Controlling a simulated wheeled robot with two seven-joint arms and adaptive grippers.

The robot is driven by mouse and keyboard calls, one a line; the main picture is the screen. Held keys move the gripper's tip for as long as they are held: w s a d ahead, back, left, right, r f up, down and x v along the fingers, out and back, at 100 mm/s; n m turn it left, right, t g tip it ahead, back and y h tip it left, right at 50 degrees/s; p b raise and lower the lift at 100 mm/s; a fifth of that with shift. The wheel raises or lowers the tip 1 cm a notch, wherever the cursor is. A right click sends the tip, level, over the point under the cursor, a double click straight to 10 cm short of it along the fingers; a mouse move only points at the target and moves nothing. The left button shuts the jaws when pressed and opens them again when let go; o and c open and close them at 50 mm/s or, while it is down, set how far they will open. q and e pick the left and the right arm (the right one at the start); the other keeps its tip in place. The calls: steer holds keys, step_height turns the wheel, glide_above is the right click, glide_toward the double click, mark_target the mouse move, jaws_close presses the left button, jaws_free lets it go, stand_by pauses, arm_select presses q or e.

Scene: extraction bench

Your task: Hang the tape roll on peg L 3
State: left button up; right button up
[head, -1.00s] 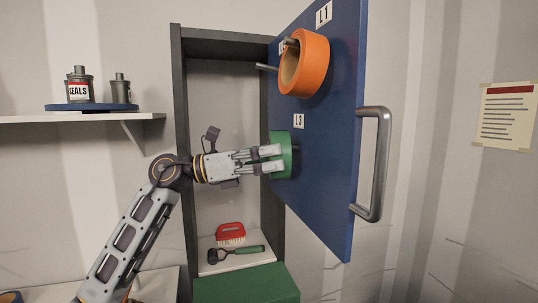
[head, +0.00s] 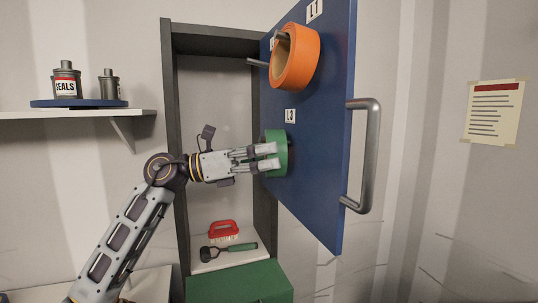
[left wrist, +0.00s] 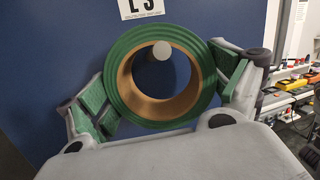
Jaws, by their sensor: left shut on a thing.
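The green tape roll (head: 281,152) is at the blue door, just below the L3 label (head: 290,115). My left gripper (head: 270,157) is shut on the roll. In the left wrist view the roll (left wrist: 122,60) faces me, with a finger on each side of its rim and its tan core open. The pale round end of peg L 3 (left wrist: 163,50) shows at the top of the roll's hole, close to its upper inner edge. My right gripper is out of view.
An orange roll (head: 309,58) hangs above on the door (head: 318,180), near the L1 label. A bare peg (head: 257,62) sticks out left of it. The door handle (head: 371,155) is at right. Inside the cabinet lie a red brush (head: 223,229) and a green-handled tool (head: 240,247).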

arm_select(q)
steer(key=o, duration=0.8)
steer(key=shift+f, duration=0.1)
steer(key=shift+c, duration=0.2)
steer(key=shift+a, duration=0.1)
